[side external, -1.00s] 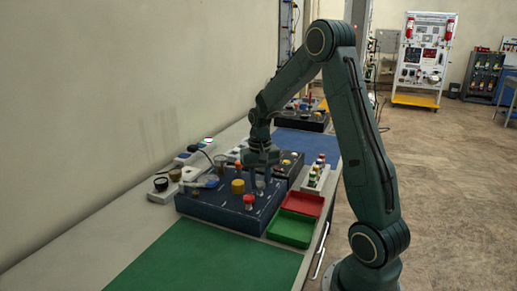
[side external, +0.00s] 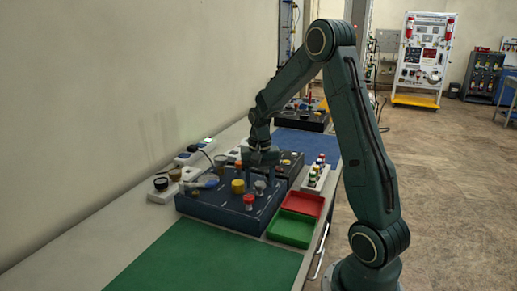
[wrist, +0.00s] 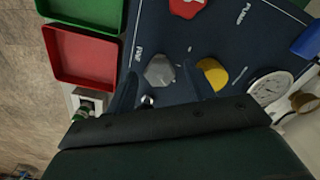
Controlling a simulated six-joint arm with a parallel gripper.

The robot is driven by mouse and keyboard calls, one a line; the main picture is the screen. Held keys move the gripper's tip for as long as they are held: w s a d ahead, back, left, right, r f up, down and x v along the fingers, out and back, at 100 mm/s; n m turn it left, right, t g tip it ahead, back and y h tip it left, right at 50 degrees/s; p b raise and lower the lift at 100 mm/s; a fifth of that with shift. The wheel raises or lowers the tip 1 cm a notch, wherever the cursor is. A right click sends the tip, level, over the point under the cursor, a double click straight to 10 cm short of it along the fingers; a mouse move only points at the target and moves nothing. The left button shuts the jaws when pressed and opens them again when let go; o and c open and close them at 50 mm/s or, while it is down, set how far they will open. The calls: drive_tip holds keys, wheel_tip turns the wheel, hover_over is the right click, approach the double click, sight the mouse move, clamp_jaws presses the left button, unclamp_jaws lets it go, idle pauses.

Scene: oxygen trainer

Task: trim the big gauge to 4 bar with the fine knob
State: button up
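The blue trainer box (side external: 222,210) stands on the bench. On its top is a grey knob (wrist: 160,70), which also shows in the side view (side external: 260,186); a partly blurred label beside it may mark it as the fine knob. The big gauge (wrist: 270,87) is a white round dial; its reading is too small to tell. My gripper (wrist: 163,88) is open, its two dark fingers apart. The grey knob appears just past the fingertips in the wrist view, with no visible grip on it. In the side view my gripper (side external: 264,174) hangs just behind the knob.
A yellow knob (wrist: 212,72) sits close beside one finger. A red knob (wrist: 187,6) stands farther off. A red tray (side external: 303,203) and a green tray (side external: 291,229) lie right of the box. Small bottles in a rack (side external: 316,178) stand behind them. The green mat (side external: 205,258) is clear.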

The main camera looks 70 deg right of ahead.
sight(259, 185)
idle(0.3)
wheel_tip(259, 185, up, 14)
idle(0.8)
drive_tip(key=shift+f, duration=0.1)
drive_tip(key=s+a+r+n+t, duration=0.1)
drive_tip(key=s+a+r+n, duration=0.15)
drive_tip(key=a, duration=0.45)
drive_tip(key=s+a+r+n+t, duration=0.2)
drive_tip(key=s+a+n, duration=0.15)
drive_tip(key=a, duration=0.35)
drive_tip(key=s+a+f+n+t, duration=0.1)
drive_tip(key=s+a+n+t, duration=0.1)
drive_tip(key=s+a+n, duration=0.4)
drive_tip(key=s+a, duration=0.3)
drive_tip(key=shift+s+f+t, duration=0.3)
drive_tip(key=shift+s+f, duration=0.1)
drive_tip(key=shift+w, duration=0.1)
idle(0.6)
